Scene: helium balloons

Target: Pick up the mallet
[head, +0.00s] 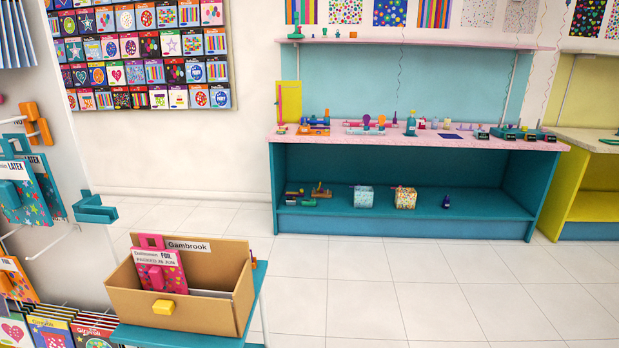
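I cannot make out a mallet for certain in the head view. Several small tools and bottles stand on the pink top of a teal counter (400,137) across the room, too small to name surely. A small brown and green object (321,191) lies on the counter's lower shelf at its left; I cannot tell what it is. My gripper is not in view.
A card rack (60,190) fills the left edge. A yellow counter (596,180) stands at the right. The tiled floor (420,290) between is clear.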

